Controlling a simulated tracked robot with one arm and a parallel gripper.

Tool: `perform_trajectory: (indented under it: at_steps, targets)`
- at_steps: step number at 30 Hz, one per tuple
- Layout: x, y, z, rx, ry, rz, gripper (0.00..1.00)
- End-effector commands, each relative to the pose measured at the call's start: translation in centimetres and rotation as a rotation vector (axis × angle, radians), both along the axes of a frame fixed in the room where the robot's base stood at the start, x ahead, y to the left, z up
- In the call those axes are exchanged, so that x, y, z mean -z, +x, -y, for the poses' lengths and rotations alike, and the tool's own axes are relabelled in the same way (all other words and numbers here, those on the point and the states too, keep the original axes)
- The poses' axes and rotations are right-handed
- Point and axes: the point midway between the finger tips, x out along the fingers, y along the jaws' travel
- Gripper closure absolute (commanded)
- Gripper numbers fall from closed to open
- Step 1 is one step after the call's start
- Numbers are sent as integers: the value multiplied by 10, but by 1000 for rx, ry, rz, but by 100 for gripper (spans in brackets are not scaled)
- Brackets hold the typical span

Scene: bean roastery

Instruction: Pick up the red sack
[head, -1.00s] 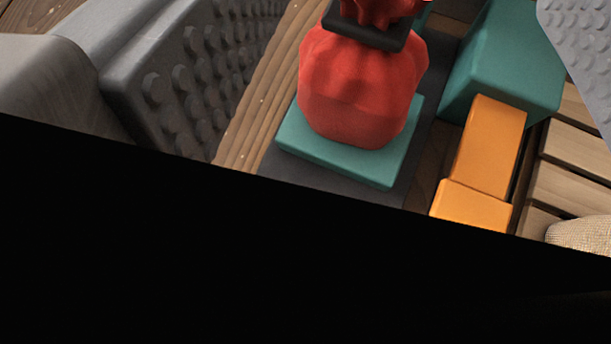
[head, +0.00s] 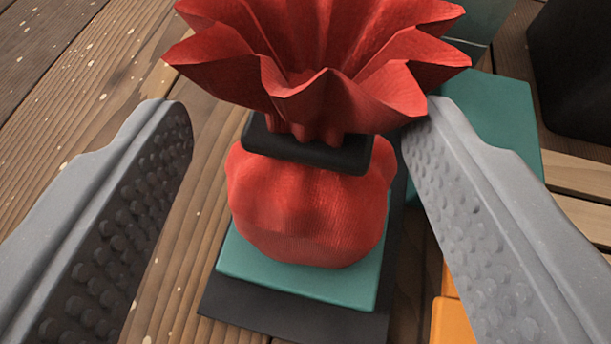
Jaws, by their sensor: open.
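The red sack (head: 305,210) stands upright in the middle of the head view. Its ruffled, flared top spreads wide above a black band (head: 308,150) around its neck. It rests on a teal plate (head: 300,280) that lies on a dark base (head: 285,322). My gripper (head: 300,130) is open, with one grey studded finger on each side of the sack. The left finger is clear of the sack, with a gap of wooden surface between. The right finger is close to the flared top and the neck; I cannot tell whether it touches.
A teal block (head: 490,120) stands behind and right of the sack. An orange part (head: 450,320) lies low beside the right finger. A black box (head: 575,75) is at the far right, near wooden slats (head: 578,178). The planks at left are clear.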

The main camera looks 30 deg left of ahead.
Motion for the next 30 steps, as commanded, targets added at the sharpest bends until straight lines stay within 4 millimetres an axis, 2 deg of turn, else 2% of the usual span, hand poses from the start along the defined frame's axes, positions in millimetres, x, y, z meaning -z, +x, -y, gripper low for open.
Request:
perform_trajectory:
  at_steps: [12,20,21,27,30]
  targets:
    - [17,40,-17,1,2,5,43]
    - [16,45,-19,1,2,4,43]
    - [16,45,-19,2,1,3,46]
    - [16,45,-19,2,1,3,100]
    - [16,45,-19,1,1,3,100]
